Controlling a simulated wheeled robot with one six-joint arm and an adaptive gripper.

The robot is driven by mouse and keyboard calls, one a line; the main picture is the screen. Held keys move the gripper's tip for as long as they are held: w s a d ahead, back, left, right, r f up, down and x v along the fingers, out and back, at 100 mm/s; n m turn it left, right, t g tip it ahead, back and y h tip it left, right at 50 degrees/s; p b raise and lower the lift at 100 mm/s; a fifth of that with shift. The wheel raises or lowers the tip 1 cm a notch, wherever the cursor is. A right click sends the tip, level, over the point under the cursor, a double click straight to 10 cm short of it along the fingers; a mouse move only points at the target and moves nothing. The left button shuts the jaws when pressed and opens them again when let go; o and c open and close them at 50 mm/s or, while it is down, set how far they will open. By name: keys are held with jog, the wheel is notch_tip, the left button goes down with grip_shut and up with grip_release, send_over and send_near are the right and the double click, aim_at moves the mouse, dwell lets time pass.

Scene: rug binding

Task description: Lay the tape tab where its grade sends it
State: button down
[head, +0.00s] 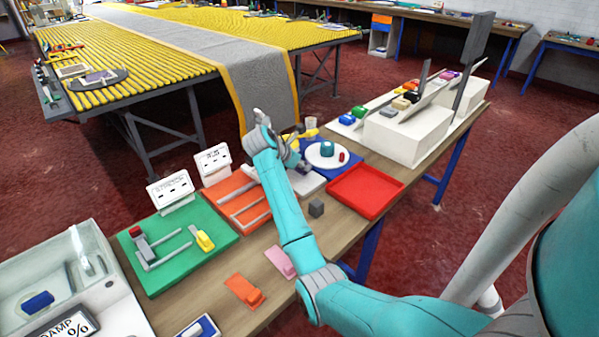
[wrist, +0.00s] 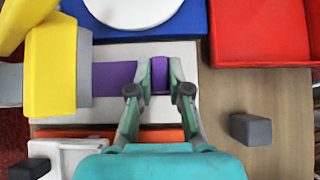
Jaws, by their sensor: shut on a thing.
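The purple tape tab (wrist: 115,79) shows in the wrist view as a flat strip with a raised block at its right end. My gripper (wrist: 159,80) is shut on that block, one finger on each side. The tab is over a pale plate (wrist: 185,107); I cannot tell whether it touches it. In the head view my gripper (head: 298,162) is beyond the orange board (head: 229,190), and my arm hides most of the tab. A green board (head: 165,271) has a "STRETCH" sign (head: 171,189). The orange board's sign (head: 214,160) is too small to read surely.
A yellow object (wrist: 52,70) stands close left of my gripper. A blue mat (wrist: 190,20) with a white dish, a red tray (head: 365,190) and a grey block (head: 316,208) are nearby. Orange (head: 243,289) and pink (head: 280,261) tabs lie in front. A clear "DAMP %" box (head: 65,270) stands left.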

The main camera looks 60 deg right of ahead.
aim_at(298, 170)
jog(key=shift+w+d, duration=0.15)
jog(key=shift+w, duration=0.65)
jog(key=shift+s+f, duration=0.1)
jog(key=shift+f, duration=1.65)
jog(key=shift+f, duration=0.1)
jog(key=c, duration=1.1)
grip_release()
jog(key=shift+r, duration=0.25)
jog(key=v, duration=1.1)
jog(key=shift+a+r, duration=0.25)
jog(key=shift+a, duration=0.1)
